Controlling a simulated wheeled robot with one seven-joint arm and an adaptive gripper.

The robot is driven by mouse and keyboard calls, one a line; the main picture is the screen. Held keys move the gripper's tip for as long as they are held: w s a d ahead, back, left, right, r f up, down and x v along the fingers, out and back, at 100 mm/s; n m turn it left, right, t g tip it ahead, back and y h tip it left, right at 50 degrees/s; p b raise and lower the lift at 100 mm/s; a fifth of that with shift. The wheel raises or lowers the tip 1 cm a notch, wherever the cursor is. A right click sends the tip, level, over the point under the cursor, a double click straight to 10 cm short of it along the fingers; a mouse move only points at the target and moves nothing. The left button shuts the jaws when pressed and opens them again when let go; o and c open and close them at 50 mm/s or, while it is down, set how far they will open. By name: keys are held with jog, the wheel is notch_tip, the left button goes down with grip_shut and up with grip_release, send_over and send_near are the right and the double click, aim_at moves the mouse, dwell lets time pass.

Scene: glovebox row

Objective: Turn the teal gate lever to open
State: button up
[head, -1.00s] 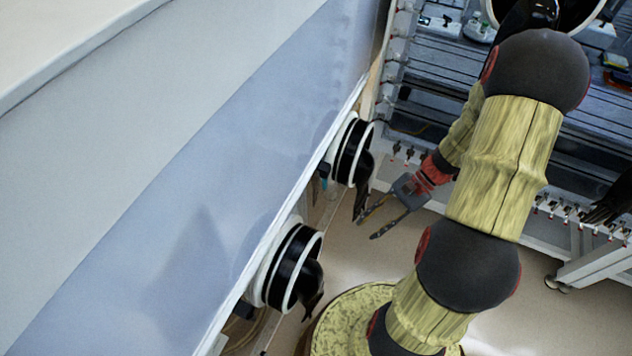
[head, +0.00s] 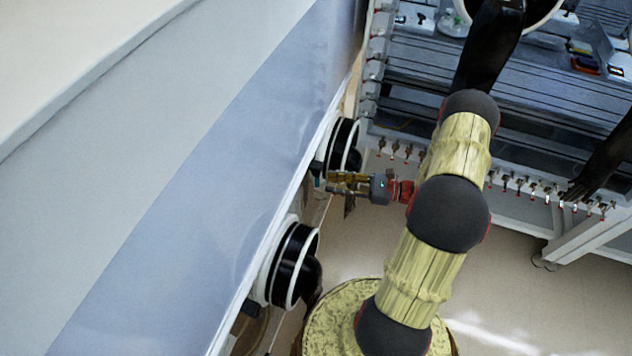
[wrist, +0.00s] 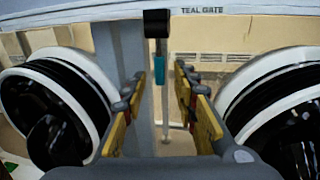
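The teal gate lever (wrist: 159,70) hangs straight down in the wrist view, with a black mount above and a teal lower part. It is below the sign "TEAL GATE" (wrist: 203,10). My gripper (wrist: 160,88) is open, its yellow fingers spread left and right of the lever's line. The lever shows in the gap, apart from both fingers; I cannot tell whether it is beyond the fingertips or level with them. In the head view my gripper (head: 335,182) points left at the glovebox front, below a black glove port, and its fingertips partly hide that spot.
Black glove ports with white rings stand left (wrist: 55,105) and right (wrist: 280,105) of my gripper. In the head view, one port (head: 290,265) is nearer and another (head: 342,145) is just above my gripper. A facing glovebox row (head: 490,60) stands at the back right. Some floor is clear.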

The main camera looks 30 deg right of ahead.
aim_at(317, 180)
jog(key=b+x, duration=0.1)
jog(key=x, duration=0.5)
jog(key=shift+c, duration=1.2)
grip_shut()
